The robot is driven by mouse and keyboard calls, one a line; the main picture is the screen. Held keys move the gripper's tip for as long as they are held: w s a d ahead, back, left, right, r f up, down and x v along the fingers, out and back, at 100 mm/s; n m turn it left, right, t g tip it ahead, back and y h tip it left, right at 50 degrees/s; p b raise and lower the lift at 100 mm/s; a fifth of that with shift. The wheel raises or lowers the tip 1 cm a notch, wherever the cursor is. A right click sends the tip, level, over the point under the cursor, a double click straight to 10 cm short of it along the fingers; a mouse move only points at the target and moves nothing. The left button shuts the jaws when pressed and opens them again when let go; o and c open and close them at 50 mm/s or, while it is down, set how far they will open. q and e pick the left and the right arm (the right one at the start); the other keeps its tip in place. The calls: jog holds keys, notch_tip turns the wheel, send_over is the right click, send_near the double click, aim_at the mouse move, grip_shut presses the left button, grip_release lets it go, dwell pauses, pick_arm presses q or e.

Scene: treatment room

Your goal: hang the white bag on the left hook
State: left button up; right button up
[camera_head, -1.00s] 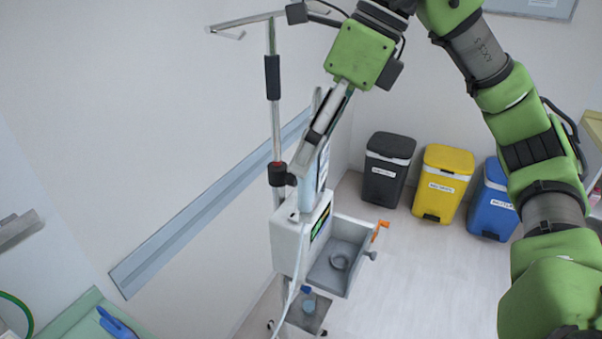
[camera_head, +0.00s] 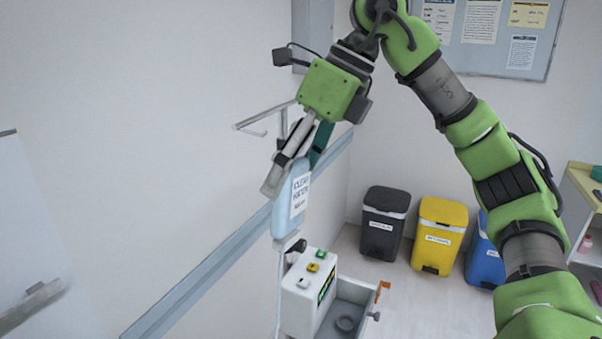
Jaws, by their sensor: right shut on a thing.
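The white bag (camera_head: 281,214), pale bluish with a printed label, hangs upright from my right gripper (camera_head: 287,166). The gripper's fingers point down and left and are shut on the bag's top. A thin tube runs down from the bag. The left hook (camera_head: 247,128) is the upturned end of the stand's crossbar, left of and above the bag in the picture. The hook is empty, and the bag is apart from it. My gripper hides much of the stand's pole and the rest of the crossbar. My left gripper is out of view.
A white pump box (camera_head: 300,300) with an open grey tray (camera_head: 352,291) is on the stand below the bag. A blue-grey rail (camera_head: 200,287) runs along the wall behind. Black (camera_head: 381,236), yellow (camera_head: 436,250) and blue (camera_head: 484,266) bins stand at the back right.

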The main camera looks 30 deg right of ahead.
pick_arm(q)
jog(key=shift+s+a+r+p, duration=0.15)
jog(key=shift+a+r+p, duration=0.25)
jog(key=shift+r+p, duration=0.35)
pick_arm(e)
jog(key=w+a+f, duration=0.1)
jog(key=w+a, duration=0.2)
jog(key=w, duration=0.3)
jog(key=shift+w+a+f, duration=0.25)
jog(key=shift+a, duration=0.15)
dwell(0.4)
jog(key=o, duration=1.7)
jog(key=shift+s, duration=0.1)
jog(key=shift+f, duration=0.1)
